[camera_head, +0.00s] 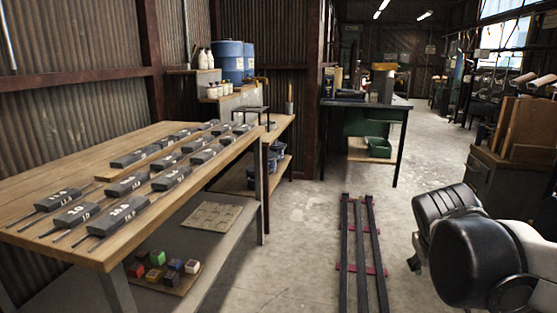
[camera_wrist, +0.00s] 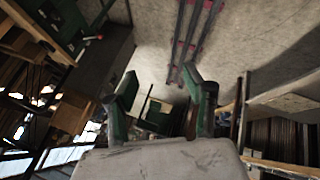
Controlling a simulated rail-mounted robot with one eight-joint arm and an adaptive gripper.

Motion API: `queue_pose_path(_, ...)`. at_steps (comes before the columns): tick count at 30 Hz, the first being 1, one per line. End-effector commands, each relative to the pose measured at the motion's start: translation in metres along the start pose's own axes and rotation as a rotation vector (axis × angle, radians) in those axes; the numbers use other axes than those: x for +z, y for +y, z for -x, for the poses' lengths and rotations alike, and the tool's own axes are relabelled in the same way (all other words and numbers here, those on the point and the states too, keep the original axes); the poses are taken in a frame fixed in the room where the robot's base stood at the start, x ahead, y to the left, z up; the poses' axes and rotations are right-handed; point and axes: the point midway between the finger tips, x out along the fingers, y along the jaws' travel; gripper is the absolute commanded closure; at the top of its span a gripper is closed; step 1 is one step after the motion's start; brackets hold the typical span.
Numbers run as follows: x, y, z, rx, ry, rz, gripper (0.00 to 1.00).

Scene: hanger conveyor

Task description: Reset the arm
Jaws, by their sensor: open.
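My arm (camera_head: 470,245) shows at the lower right of the head view as black and white links, folded close to the camera. It is over the floor, to the right of the dark rails and apart from the workbench. My gripper (camera_wrist: 160,78) shows in the wrist view with its two green and black fingers spread apart. Nothing is between the fingers, and only distant floor and furniture show behind them. I cannot clearly make out the gripper in the head view.
A wooden workbench (camera_head: 85,247) with several dark numbered blocks on top stands at the left. Dark floor rails (camera_head: 361,240) run down the middle. A green-sided table (camera_head: 330,103) stands behind. A wooden-topped cabinet (camera_head: 490,180) is at the right.

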Motion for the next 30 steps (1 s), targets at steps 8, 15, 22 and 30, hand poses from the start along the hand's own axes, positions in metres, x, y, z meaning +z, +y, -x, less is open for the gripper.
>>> queue_pose_path(8,0.046,-0.058,0.046,-0.178,0.067,-0.073,0.53)
queue_pose_path(15,0.078,-0.095,0.07,-0.297,0.103,-0.126,0.53)
queue_pose_path(22,0.101,-0.12,0.084,-0.383,0.124,-0.166,0.53)
queue_pose_path(30,0.078,-0.101,0.122,-0.381,0.124,-0.166,0.53)
